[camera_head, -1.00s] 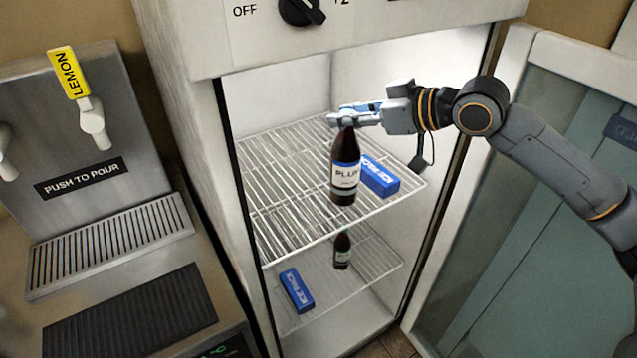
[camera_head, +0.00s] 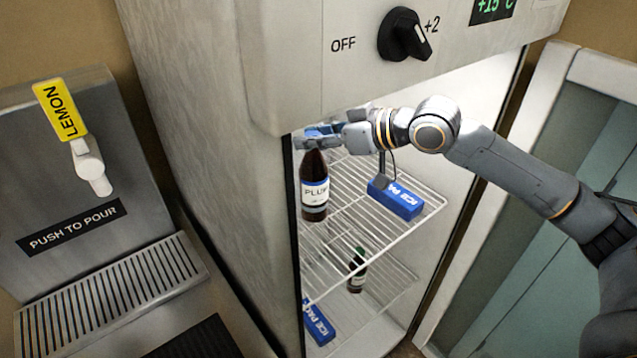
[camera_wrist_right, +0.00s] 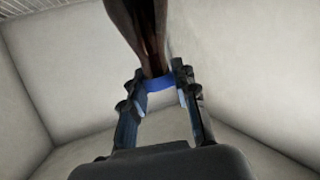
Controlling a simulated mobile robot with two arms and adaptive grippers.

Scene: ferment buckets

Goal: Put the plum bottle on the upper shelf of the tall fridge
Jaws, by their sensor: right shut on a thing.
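The plum bottle (camera_head: 314,188) is dark brown with a white and blue PLUM label. It is upright at the upper wire shelf (camera_head: 408,236) of the tall fridge (camera_head: 215,130), near the left side of the opening. My right gripper (camera_head: 322,137) is shut on the bottle's neck from the right. In the right wrist view the dark bottle (camera_wrist_right: 138,30) is between the fingers (camera_wrist_right: 160,82), with a blue band showing there. I cannot tell whether the bottle's base touches the shelf. My left gripper is not in view.
A blue ice pack (camera_head: 395,199) lies on the upper shelf, right of the bottle. A smaller dark bottle (camera_head: 357,271) and another ice pack (camera_head: 318,322) are on the lower shelf. The fridge door (camera_head: 530,210) stands open at right. A LEMON dispenser (camera_head: 85,190) is at left.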

